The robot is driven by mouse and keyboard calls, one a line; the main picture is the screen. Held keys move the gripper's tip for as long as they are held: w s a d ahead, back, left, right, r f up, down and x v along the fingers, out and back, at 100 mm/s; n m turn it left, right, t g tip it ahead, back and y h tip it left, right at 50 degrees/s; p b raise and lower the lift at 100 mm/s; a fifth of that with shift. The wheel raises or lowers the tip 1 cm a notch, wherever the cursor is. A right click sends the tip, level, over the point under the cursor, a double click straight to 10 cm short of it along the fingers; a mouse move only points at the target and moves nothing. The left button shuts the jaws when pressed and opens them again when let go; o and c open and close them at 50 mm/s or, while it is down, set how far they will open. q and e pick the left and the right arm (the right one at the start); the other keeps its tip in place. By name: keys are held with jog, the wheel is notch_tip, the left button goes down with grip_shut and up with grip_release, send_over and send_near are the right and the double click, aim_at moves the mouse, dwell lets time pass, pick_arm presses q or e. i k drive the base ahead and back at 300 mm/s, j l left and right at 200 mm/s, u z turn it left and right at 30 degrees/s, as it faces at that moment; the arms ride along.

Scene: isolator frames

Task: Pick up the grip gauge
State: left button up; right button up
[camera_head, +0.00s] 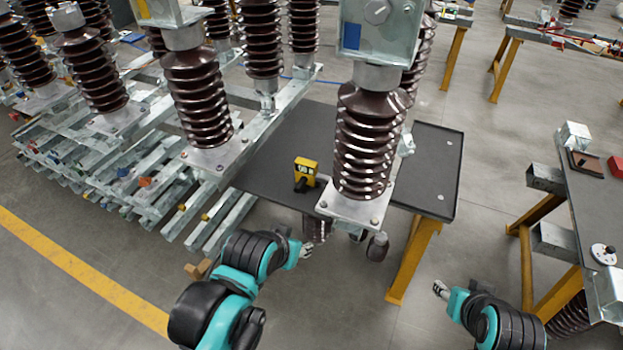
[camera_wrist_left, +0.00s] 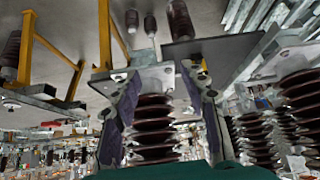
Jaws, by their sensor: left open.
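The grip gauge, a small yellow device with a dark display and black lower part (camera_head: 306,171), stands on the dark tabletop, left of a large brown insulator. My left gripper (camera_head: 306,249) is below the table's near edge in the head view, apart from the gauge. In the left wrist view its two fingers (camera_wrist_left: 160,74) are spread, with nothing held; the insulator shows beyond them. A small yellow patch there beside one finger may be the gauge, but I cannot tell. My right gripper (camera_head: 440,289) is low between the two tables, too small to tell its opening.
The brown insulator (camera_head: 366,140) on its metal base plate (camera_head: 352,209) stands close right of the gauge and overhangs the near edge. More insulators on galvanized frames (camera_head: 130,165) crowd the left. The dark table (camera_head: 437,165) is clear at right. Another table (camera_head: 590,210) stands far right.

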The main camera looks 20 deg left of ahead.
aim_at(306, 175)
jog(key=i+j, duration=0.1)
jog(key=j, duration=0.35)
jog(key=i+j+z, duration=0.1)
jog(key=j, duration=0.35)
jog(key=i+j, duration=0.1)
jog(key=j, duration=0.3)
